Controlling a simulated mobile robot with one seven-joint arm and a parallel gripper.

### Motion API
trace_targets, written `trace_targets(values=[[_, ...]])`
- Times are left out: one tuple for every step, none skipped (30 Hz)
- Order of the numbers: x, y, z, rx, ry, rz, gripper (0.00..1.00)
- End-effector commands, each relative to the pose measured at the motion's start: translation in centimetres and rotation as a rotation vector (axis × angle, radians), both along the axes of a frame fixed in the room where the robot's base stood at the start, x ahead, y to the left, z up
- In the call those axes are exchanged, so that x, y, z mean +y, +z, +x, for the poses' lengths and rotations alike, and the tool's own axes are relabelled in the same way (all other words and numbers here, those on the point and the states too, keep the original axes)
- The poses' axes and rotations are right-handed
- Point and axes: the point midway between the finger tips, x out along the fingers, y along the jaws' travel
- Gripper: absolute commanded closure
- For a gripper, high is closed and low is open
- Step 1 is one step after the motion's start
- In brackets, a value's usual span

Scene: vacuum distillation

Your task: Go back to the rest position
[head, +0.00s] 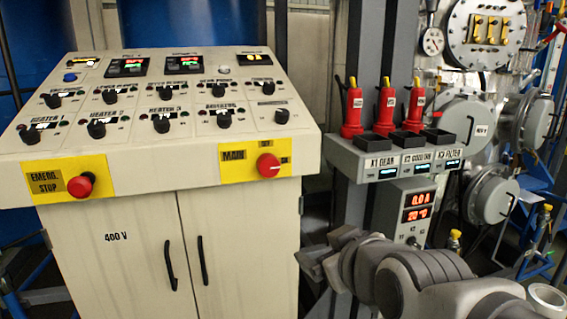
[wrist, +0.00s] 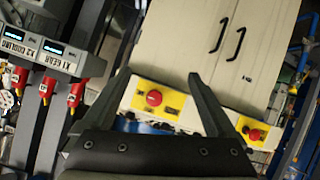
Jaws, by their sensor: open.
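My gripper (head: 312,263) is in front of the right edge of the control cabinet (head: 125,250), at about door height in the head view. In the wrist view my gripper (wrist: 157,78) shows two dark fingers spread apart with nothing held between them. Beyond the fingers is the cabinet's panel edge, with the red main switch (wrist: 154,97) seen between them. My arm comes in from the lower right of the head view. No marker of a rest position is visible.
The cabinet's sloped panel carries several black knobs, the emergency stop (head: 80,185) and the red main switch (head: 268,165). To the right, red plugs (head: 386,108) stand at a grey bracket above a display box (head: 410,210). Steel vessel flanges (head: 492,198) and blue frames lie farther right.

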Motion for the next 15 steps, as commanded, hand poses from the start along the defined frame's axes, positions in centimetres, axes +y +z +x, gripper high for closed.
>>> trace_targets(values=[[-1.0, -0.7, -1.0, 0.068, -0.041, 0.021, 0.08], [-1.5, -1.2, -1.7, 0.112, -0.065, 0.033, 0.08], [-2.2, -1.9, -2.7, 0.17, -0.099, 0.048, 0.08], [-2.7, -2.3, -3.4, 0.214, -0.125, 0.06, 0.08], [-3.3, -2.8, -4.2, 0.256, -0.154, 0.071, 0.08], [-3.9, -3.4, -5.3, 0.311, -0.192, 0.085, 0.08], [-4.4, -3.7, -6.1, 0.35, -0.222, 0.095, 0.08], [-4.8, -4.1, -6.9, 0.389, -0.252, 0.104, 0.08], [-5.4, -4.5, -8.1, 0.439, -0.294, 0.116, 0.08], [-5.8, -4.8, -9.0, 0.476, -0.326, 0.125, 0.08], [-6.2, -5.1, -9.8, 0.511, -0.358, 0.134, 0.08], [-6.7, -5.4, -11.0, 0.556, -0.402, 0.144, 0.08], [-7.1, -5.6, -12.0, 0.591, -0.436, 0.152, 0.08], [-7.4, -5.3, -12.6, 0.616, -0.462, 0.158, 0.08], [-7.2, -3.2, -12.4, 0.61, -0.45, 0.156, 0.08]])
